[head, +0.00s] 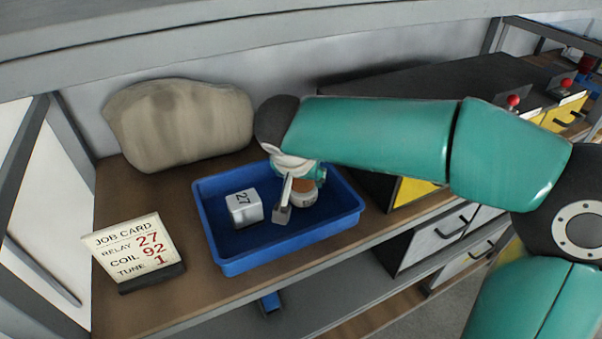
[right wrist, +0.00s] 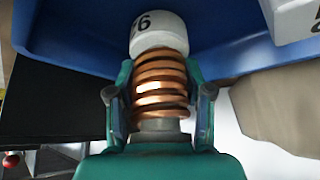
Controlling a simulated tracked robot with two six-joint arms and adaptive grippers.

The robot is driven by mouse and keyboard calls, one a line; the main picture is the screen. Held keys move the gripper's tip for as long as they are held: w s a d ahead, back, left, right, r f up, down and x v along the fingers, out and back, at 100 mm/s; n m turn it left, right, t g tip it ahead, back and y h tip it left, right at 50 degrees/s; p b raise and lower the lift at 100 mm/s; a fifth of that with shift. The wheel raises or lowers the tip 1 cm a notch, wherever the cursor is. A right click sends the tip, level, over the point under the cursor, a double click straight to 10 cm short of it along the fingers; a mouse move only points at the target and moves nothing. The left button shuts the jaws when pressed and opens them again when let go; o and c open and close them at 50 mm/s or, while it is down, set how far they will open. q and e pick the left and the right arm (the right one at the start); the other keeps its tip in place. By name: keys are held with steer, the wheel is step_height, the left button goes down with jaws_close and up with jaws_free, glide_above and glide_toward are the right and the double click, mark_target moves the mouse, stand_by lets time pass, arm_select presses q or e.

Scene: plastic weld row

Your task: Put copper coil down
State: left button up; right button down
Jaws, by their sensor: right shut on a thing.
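The copper coil (right wrist: 161,85) has orange-brown windings and a white end cap with dark digits, partly cut off and seemingly upside down in the right wrist view. My right gripper (right wrist: 160,108) is shut around its windings. In the head view the coil (head: 304,186) is partly hidden by my right gripper (head: 292,192), inside the outline of the blue tray (head: 235,264). I cannot tell whether its cap touches the tray floor. A white relay block (head: 244,208) marked 27 lies in the tray, left of the coil. My left gripper is not in view.
A job card (head: 136,248) reading relay 27, coil 92, tune 1 stands left of the tray on the brown bench (head: 190,298). A tan sack (head: 180,124) sits behind. A dark cabinet with yellow panels (head: 413,190) is to the right. A grey shelf edge crosses above.

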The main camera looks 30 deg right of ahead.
steer(key=shift+w+d+r+g+y+p, duration=0.4)
steer(key=shift+g+y+p, duration=0.25)
steer(key=shift+g, duration=0.15)
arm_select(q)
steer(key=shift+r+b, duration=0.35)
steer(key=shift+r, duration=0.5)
arm_select(e)
steer(key=shift+s+a+f, duration=0.15)
steer(key=shift+f, duration=0.95)
steer(key=shift+c, duration=1.2)
jaws_free()
steer(key=shift+r, duration=0.1)
steer(key=v, duration=0.4)
steer(key=shift+s+a+r+p, duration=0.1)
steer(key=shift+r+p, duration=0.2)
steer(key=shift+r, duration=0.1)
arm_select(q)
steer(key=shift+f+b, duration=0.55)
steer(key=shift+b, duration=0.3)
arm_select(e)
steer(key=s+a, duration=0.8)
steer(key=s, duration=0.1)
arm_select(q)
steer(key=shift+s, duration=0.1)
arm_select(e)
steer(key=shift+s, duration=0.1)
